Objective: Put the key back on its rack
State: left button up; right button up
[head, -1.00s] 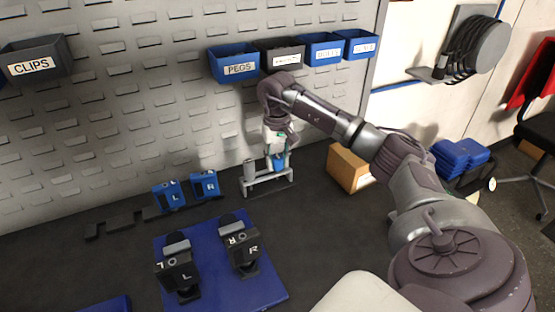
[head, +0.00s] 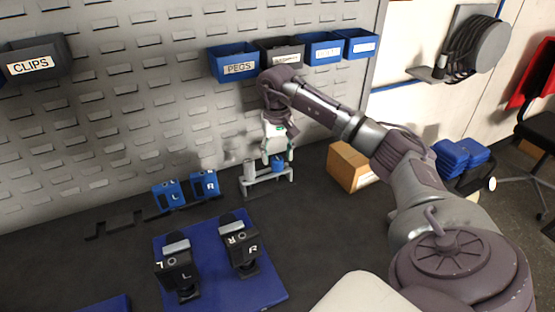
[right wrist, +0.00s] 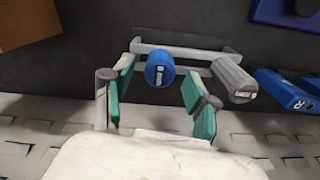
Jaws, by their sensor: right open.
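The small grey rack (head: 268,180) stands on the dark bench in front of the pegboard. A blue-headed key (head: 278,164) stands in its right side in the head view, and a grey-headed key (head: 248,169) stands in its left side. My right gripper (head: 277,153) is open, just above the blue key. In the right wrist view, the blue key (right wrist: 160,68) shows between and beyond the open fingers (right wrist: 157,90), apart from both. The grey key (right wrist: 234,80) is to the right, outside them, and the rack's bar (right wrist: 205,53) runs behind. The keys' lower ends are hidden.
Blue L and R blocks (head: 204,185) stand left of the rack. Black L and R pedals (head: 240,252) lie on a blue mat (head: 215,285). A cardboard box (head: 347,166) is right of the rack. Labelled bins (head: 235,63) hang above, close to my right arm.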

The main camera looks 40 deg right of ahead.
notch_tip(320, 180, up, 10)
jog(key=shift+r, duration=0.2)
jog(key=shift+f, duration=0.1)
dwell(0.6)
